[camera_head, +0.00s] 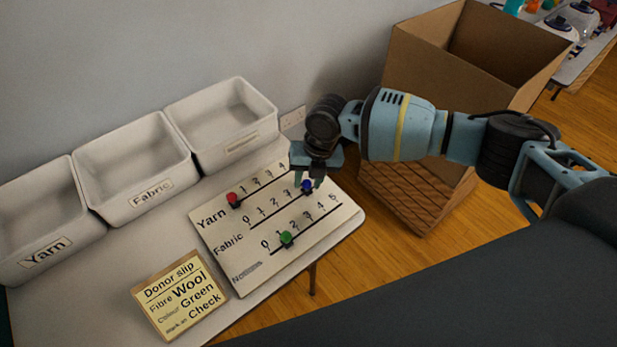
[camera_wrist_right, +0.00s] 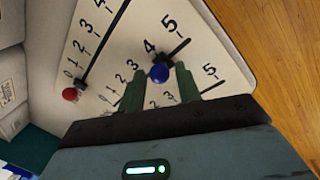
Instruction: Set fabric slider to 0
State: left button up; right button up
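The slider board (camera_head: 330,215) lies on the table, with rows labelled Yarn, Fabric and a third, hard-to-read name. The blue knob (camera_head: 307,187) is on the Fabric row, near the 4. It also shows in the right wrist view (camera_wrist_right: 159,73). My right gripper (camera_head: 310,180) is over this knob, pointing down. In the right wrist view its two green fingers (camera_wrist_right: 158,80) stand either side of the blue knob, with small gaps showing. My left gripper is not in view.
The red knob (camera_head: 232,199) is at the Yarn row's 0 end. The green knob (camera_head: 286,239) is near 1 on the third row. A donor slip (camera_head: 181,293) lies at the front. White bins (camera_head: 133,165) line the back, and a large cardboard box (camera_head: 440,75) stands at right.

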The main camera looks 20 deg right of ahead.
grip_shut()
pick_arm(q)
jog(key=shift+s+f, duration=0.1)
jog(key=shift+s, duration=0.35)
pick_arm(e)
jog(key=shift+a, duration=0.1)
